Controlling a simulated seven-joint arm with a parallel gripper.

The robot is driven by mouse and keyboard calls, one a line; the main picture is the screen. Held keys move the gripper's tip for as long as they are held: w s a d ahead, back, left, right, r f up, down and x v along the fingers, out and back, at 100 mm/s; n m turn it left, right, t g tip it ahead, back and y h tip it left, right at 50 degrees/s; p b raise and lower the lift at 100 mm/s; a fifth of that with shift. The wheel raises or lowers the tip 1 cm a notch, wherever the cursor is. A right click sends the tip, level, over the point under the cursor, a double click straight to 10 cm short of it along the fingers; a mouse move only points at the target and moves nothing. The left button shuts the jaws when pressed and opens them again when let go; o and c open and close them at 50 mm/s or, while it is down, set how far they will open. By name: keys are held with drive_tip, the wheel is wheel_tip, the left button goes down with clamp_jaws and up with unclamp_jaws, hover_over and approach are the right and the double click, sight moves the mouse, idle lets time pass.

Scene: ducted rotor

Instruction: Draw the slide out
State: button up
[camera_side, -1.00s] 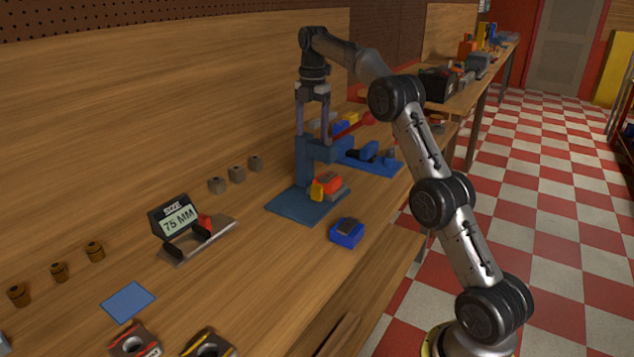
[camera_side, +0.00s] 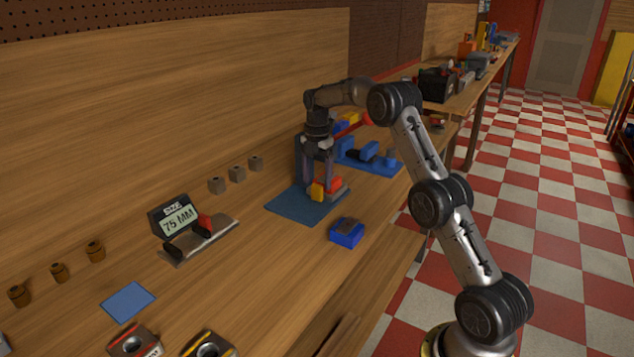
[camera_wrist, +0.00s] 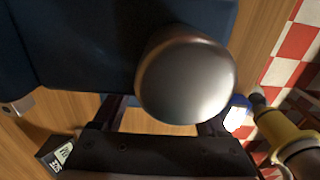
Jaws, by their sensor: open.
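A blue press-like fixture (camera_side: 299,150) with a blue base plate (camera_side: 290,207) stands on the bench. At its foot are a yellow block (camera_side: 317,192) and a red part (camera_side: 334,184) by a grey plate. I cannot tell which part is the slide. My gripper (camera_side: 317,178) points down in front of the fixture, its open fingers low, just above or beside the yellow and red parts. In the wrist view, a round metal knob (camera_wrist: 185,80) fills the middle before the blue body (camera_wrist: 85,45). It hides much of the space between my fingers (camera_wrist: 162,118); contact is unclear.
A blue block (camera_side: 347,233) with a dark top sits in front of the base plate. A gauge reading 75 MM (camera_side: 179,219) stands to the left. A blue fixture (camera_side: 368,158) is behind to the right. Bare bench lies between the gauge and blue block.

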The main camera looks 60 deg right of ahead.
drive_tip(key=shift+f, duration=0.8)
drive_tip(key=shift+c, duration=0.3)
clamp_jaws()
idle(0.7)
